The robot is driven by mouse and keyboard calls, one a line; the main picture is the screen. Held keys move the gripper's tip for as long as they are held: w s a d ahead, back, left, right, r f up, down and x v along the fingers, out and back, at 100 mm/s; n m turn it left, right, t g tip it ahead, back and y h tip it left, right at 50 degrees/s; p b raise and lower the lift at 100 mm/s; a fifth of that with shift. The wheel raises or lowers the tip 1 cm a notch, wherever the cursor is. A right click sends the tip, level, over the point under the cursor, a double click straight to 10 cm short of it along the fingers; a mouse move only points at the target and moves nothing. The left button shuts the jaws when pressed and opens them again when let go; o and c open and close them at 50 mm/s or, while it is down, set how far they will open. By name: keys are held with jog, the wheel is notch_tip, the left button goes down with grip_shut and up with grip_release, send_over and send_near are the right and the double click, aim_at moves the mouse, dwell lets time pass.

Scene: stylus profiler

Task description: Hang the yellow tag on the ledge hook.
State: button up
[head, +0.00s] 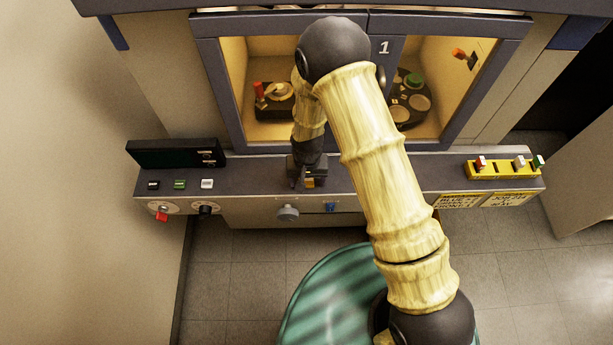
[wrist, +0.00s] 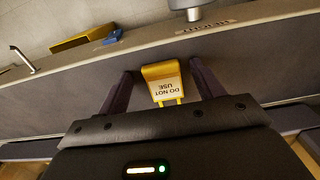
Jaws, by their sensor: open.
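The yellow tag (wrist: 163,82), printed "DO NOT USE", is on the grey ledge (wrist: 75,105) of the machine. In the wrist view its lettering is upside down. My gripper (wrist: 161,70) is open, with one dark finger on each side of the tag and gaps showing between. In the head view, my gripper (head: 307,180) is down at the ledge and a small part of the tag (head: 311,184) shows beside it. A thin bent metal hook (wrist: 22,60) stands at the ledge edge, at the left of the wrist view. My arm appears to hide it in the head view.
A grey knob (head: 288,213) and a blue part (head: 330,207) are on the front panel below the ledge. A dark display box (head: 176,153) and buttons are at left. A yellow rack (head: 503,168) with pegs is at right. The cabinet doors (head: 384,80) rise behind.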

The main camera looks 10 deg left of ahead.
jog(key=shift+s, duration=0.15)
jog(key=shift+a, duration=0.1)
jog(key=shift+s, duration=0.1)
jog(key=c, duration=1)
jog(key=shift+r, duration=0.15)
jog(key=shift+c, duration=0.2)
notch_tip(320, 180, up, 10)
jog(key=b, duration=0.3)
